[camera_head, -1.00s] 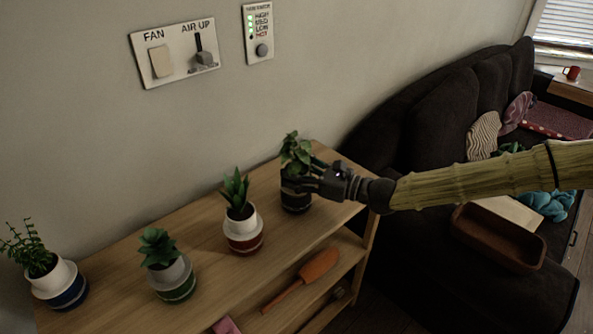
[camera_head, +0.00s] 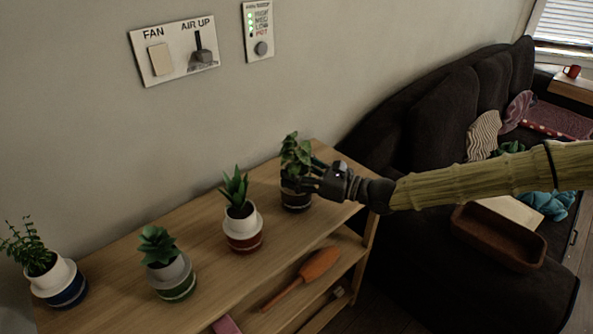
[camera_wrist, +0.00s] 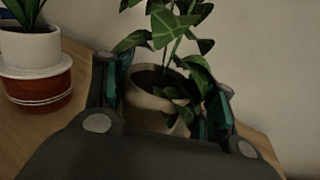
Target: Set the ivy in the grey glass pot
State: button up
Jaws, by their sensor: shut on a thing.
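The ivy (camera_head: 296,154), a leafy plant with pale-veined leaves, stands at the right end of the wooden shelf top. My gripper (camera_head: 308,180) reaches it from the right. In the wrist view the fingers (camera_wrist: 160,105) are shut on the ivy's cream inner pot (camera_wrist: 152,97), one on each side. Below the gripper in the head view is a dark, greyish banded pot (camera_head: 296,201), upright on the shelf. The ivy's pot appears to be in or directly above it; the fingers hide the join.
Other plants stand leftward along the shelf: one with a red base (camera_head: 244,238), one with a green base (camera_head: 176,284), one with a blue base (camera_head: 66,290). An orange tool (camera_head: 318,265) lies on the lower shelf. The wall is close behind; a dark sofa (camera_head: 440,120) is right.

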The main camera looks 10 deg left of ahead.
jog(key=shift+f, duration=0.25)
dwell(0.3)
jog(key=o, duration=0.9)
jog(key=shift+d, duration=0.15)
jog(key=v, duration=1.1)
jog(key=shift+s+d, duration=0.15)
jog(key=shift+d, duration=0.25)
jog(key=shift+a+f, duration=0.1)
